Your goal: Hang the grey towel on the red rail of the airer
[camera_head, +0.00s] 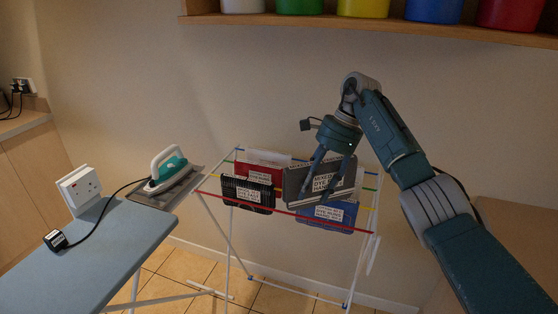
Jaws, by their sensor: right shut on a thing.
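The grey towel (294,184), with a white printed label, is in my right gripper (321,191), which points down and is shut on it. The towel is spread flat and partly hidden by the fingers. The white-framed airer (230,235) stands below. Its red rail (287,212) is the nearest rail and runs across the front. In the picture the towel lies just above the red rail; whether it touches any rail I cannot tell. My left gripper is not in view.
A black towel (246,194), a red towel (258,172) and a blue towel (326,216) hang on the airer, all labelled. A shelf (300,22) with coloured tubs is above.

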